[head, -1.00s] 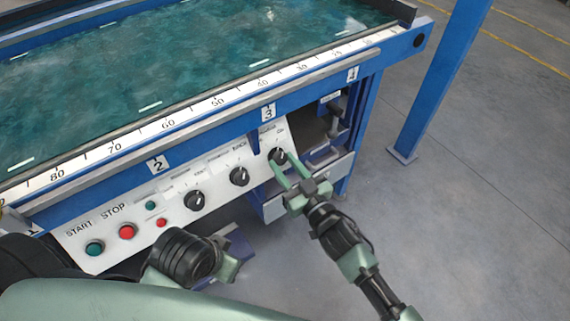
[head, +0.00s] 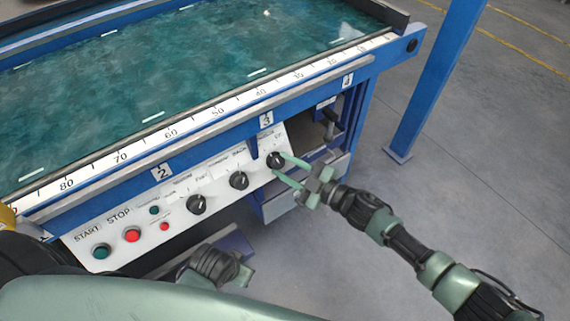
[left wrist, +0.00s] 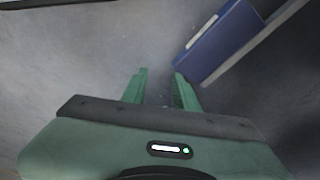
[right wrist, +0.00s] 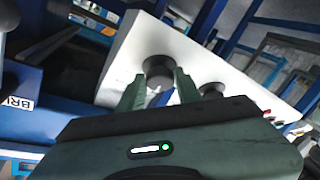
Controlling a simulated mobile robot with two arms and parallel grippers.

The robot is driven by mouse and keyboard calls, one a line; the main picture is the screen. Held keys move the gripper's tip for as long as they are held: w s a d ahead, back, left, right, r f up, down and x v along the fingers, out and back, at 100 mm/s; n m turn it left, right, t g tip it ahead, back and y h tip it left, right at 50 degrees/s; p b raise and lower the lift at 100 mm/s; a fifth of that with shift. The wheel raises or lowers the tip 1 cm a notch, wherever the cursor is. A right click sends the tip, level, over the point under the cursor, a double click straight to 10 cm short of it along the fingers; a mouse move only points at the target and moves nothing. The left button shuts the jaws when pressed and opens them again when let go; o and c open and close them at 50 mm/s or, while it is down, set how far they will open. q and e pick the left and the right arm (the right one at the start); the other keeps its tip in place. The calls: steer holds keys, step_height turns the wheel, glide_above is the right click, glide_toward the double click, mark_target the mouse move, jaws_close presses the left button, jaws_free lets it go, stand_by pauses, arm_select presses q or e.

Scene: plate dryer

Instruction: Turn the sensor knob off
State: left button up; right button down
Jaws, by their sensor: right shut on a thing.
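The white control panel (head: 216,185) carries three black knobs along its right part. The rightmost knob (head: 275,160) is the one at my right gripper (head: 281,164), whose green fingers are shut on it, one on each side. The right wrist view shows this knob (right wrist: 159,70) between the fingertips (right wrist: 158,84). The panel's small labels are too blurred to read, and the knob's pointer is hard to make out. My left gripper (left wrist: 160,74) is open and empty, low in front of the panel, pointing at the floor.
The middle knob (head: 238,180) and left knob (head: 196,204) sit left of the held one. A green start button (head: 102,251) and red stop button (head: 132,235) are farther left. A blue post (head: 436,85) stands right of the machine. The floor at the right is clear.

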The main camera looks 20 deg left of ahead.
arm_select(q)
steer(key=shift+s+f+p, duration=0.25)
steer(key=shift+f+p, duration=0.05)
steer(key=shift+f, duration=0.8)
steer(key=shift+s+f+p, duration=0.25)
steer(key=shift+f, duration=0.8)
arm_select(e)
steer(key=shift+w+r+n+g, duration=0.15)
steer(key=shift+n+g, duration=0.95)
steer(key=shift+n, duration=0.9)
steer(key=c, duration=1)
jaws_free()
steer(key=shift+d, duration=0.45)
arm_select(q)
steer(key=shift+g, duration=0.3)
steer(key=f, duration=0.1)
steer(key=s+f+p, duration=0.1)
steer(key=f, duration=0.1)
steer(key=s+f, duration=0.1)
steer(key=shift+s+a+f, duration=0.1)
steer(key=shift+a+f, duration=0.1)
steer(key=shift+f, duration=0.05)
arm_select(e)
steer(key=v, duration=0.7)
steer(key=shift+a, duration=0.1)
